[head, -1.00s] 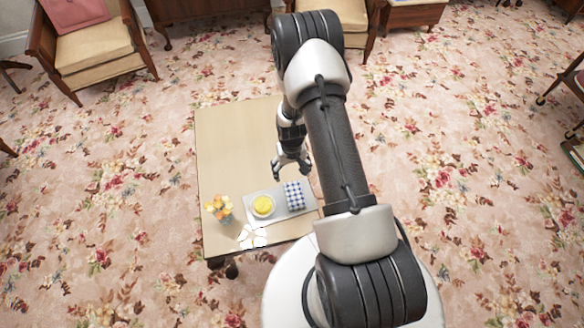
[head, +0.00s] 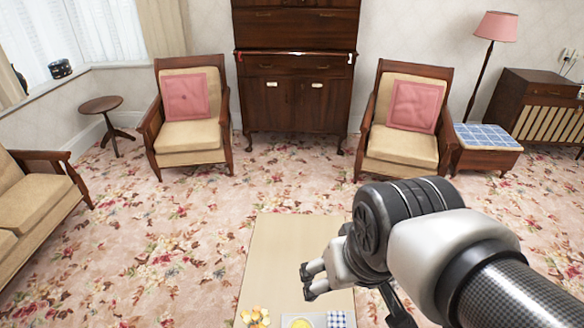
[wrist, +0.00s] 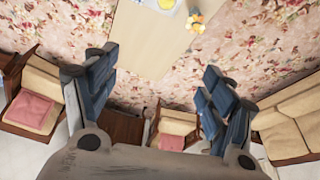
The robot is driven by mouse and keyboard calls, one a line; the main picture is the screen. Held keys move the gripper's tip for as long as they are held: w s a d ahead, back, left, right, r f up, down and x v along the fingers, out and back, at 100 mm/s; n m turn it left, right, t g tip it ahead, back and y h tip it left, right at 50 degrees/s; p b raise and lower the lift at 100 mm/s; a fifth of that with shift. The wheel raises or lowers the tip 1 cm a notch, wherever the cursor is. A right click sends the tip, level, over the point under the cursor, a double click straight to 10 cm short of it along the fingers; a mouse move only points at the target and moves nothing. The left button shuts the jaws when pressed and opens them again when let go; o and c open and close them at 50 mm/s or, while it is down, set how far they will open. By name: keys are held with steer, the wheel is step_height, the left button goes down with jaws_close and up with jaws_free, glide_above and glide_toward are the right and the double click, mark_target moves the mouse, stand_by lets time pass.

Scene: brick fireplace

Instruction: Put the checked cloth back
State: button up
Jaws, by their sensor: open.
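The blue-and-white checked cloth (head: 338,319) shows at the bottom edge of the head view, partly cut off. It lies at the right side of a pale tray (head: 318,318) on the low wooden table (head: 285,250). A yellow round item (head: 300,323) is on the tray, left of the cloth. My gripper (head: 307,282) is open and empty above the table, apart from the cloth.
Orange-yellow flowers (head: 256,317) stand left of the tray. Two armchairs (head: 190,130) (head: 405,135) flank a dark cabinet (head: 295,100). A low side table with a blue checked top (head: 487,136) is at right, a sofa (head: 35,200) at left. The table's far part is bare.

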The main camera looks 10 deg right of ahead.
steer(key=s, duration=0.4)
steer(key=shift+s+a+r, duration=0.15)
steer(key=shift+a+r, duration=0.2)
